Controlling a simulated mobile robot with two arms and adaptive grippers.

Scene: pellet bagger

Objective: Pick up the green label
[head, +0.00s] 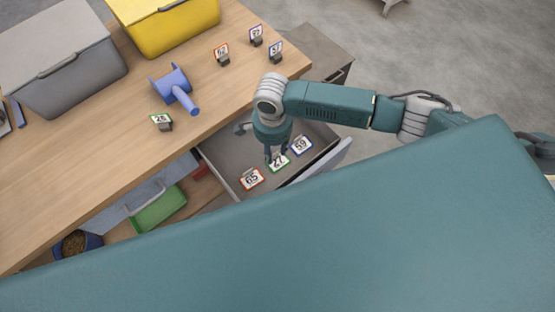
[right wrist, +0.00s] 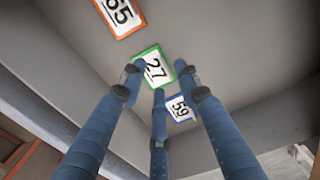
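The green label (head: 279,163), a white card with a green border and the number 27, lies in the open drawer between a red-orange label and a blue label. It also shows in the right wrist view (right wrist: 154,68). My right gripper (head: 274,154) points down into the drawer right at the green label. In the right wrist view its blue fingers (right wrist: 160,82) are spread, with the label at their tips; I cannot tell whether they touch it. Another green-bordered label (head: 161,120), marked 28, stands in a dark holder on the table. My left gripper is not in view.
The red-orange label 65 (head: 252,178) and blue label 59 (head: 302,146) lie close on either side. The drawer (head: 222,160) has raised walls. The wooden table (head: 110,150) holds a blue scoop (head: 175,85), a grey bin (head: 62,60), a yellow bin (head: 170,28) and several label holders.

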